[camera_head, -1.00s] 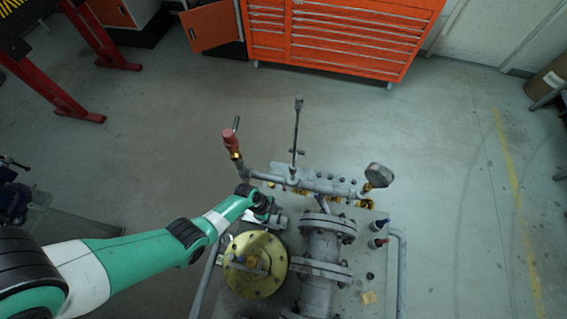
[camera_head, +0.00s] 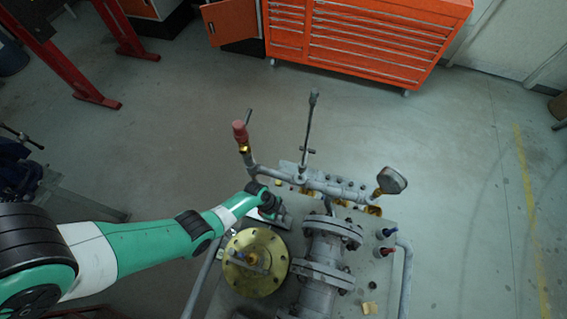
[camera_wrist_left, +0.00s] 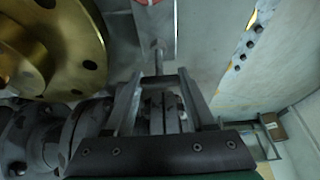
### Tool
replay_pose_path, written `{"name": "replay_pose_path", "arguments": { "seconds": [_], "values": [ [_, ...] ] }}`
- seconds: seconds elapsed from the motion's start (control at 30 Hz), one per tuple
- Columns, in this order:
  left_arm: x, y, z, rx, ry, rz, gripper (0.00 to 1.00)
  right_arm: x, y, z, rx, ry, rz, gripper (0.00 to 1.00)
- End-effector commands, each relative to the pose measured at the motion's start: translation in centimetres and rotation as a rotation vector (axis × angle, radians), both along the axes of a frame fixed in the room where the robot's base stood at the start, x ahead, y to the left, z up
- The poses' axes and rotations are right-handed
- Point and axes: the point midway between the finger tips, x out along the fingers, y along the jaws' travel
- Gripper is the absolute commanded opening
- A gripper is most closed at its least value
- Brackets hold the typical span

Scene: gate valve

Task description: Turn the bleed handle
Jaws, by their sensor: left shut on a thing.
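My left gripper (camera_head: 272,206) reaches in from the left, low over the valve rig, between the brass flange (camera_head: 256,262) and the grey pipe manifold. In the left wrist view its two fingers (camera_wrist_left: 161,84) close on a grey bar-shaped handle, which I take as the bleed handle (camera_wrist_left: 157,58); a thin rod runs from it away from the gripper. The fingers and wrist hide much of the handle, and in the head view it cannot be made out. I cannot tell its turn angle. My right gripper is not in view.
A tall thin lever (camera_head: 310,120), a red-capped fitting (camera_head: 240,132) and a pressure gauge (camera_head: 392,180) stand up from the manifold (camera_head: 325,186). Flanged grey pipe (camera_head: 322,270) lies right of the brass flange. An orange tool cabinet (camera_head: 365,40) is beyond open floor.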

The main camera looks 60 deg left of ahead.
Motion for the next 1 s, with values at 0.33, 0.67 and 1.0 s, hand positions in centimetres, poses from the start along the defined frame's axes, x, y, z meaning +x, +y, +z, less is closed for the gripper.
{"name": "replay_pose_path", "arguments": {
  "seconds": [0.33,0.67,1.0],
  "values": [
    [0.0,0.0,0.0,0.0,0.0,0.078,0.0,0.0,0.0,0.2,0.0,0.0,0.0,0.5],
    [-0.1,-0.1,0.1,0.0,0.0,0.323,0.0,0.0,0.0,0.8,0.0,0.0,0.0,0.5],
    [0.0,-0.1,0.1,0.002,-0.002,0.642,0.0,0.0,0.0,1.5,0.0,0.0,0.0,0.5]
  ]
}}
